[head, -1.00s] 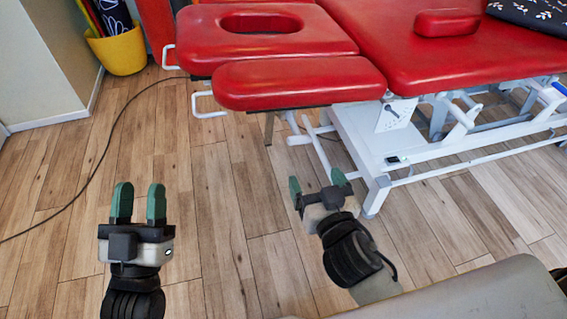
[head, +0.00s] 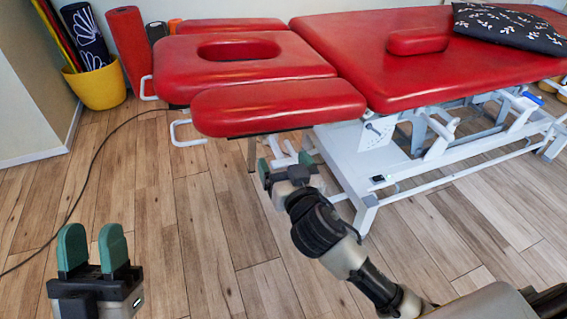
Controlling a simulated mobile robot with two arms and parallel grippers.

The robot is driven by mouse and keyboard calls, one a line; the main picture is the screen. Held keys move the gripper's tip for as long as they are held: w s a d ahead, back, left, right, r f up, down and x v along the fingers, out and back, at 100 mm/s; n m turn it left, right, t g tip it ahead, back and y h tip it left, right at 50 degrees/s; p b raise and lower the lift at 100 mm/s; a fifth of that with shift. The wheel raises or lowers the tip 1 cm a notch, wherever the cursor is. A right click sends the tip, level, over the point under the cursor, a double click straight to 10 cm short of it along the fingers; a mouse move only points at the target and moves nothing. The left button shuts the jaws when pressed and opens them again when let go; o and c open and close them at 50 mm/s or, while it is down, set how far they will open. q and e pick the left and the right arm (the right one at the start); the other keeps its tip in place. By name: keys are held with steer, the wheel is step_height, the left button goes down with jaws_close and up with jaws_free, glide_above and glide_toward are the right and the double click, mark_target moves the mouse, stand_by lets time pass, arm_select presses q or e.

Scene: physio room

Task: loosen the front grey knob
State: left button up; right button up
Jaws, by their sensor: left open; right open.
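The red treatment table (head: 380,55) stands on a white metal frame (head: 365,199). Its head end has a front red armrest pad (head: 280,106) and a red face section with an oval hole. A small dark lever or fitting (head: 373,128) shows on a white plate under the table; I cannot make out a grey knob for sure. My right gripper (head: 285,168) is open and empty, below the front pad and in front of the white bars there. My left gripper (head: 92,245) is open and empty over the floor at the lower left, well apart from the table.
A yellow bucket (head: 97,88) holding rolled mats stands by the wall at the back left, with a red roll (head: 128,45) beside it. A black patterned pillow (head: 508,28) and a red cushion (head: 417,41) lie on the table. A dark cable crosses the otherwise clear wooden floor.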

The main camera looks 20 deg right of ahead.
steer(key=shift+w, duration=0.25)
steer(key=c, duration=0.9)
